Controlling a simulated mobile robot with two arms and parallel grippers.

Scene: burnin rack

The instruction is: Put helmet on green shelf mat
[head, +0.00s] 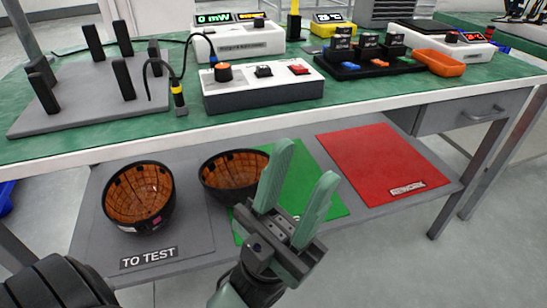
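Two upturned helmets, black bowls with orange grid lining, sit on the grey lower shelf (200,255). One helmet (138,195) is at the left, behind the "TO TEST" label (149,258). The other helmet (228,172) is in the middle, overlapping the left edge of the green mat (318,196) in the picture; I cannot tell how much of it rests on the mat. My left gripper (305,162) is open and empty, its pale green fingers pointing up over the mat, right of the middle helmet and covering part of it. My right gripper is out of view.
A red mat (382,160) with a "REWORK" label lies right of the green mat and is bare. The green bench top (130,130) overhangs the shelf, holding a grey peg board, a control box (262,92) and meters. A table leg stands at the right.

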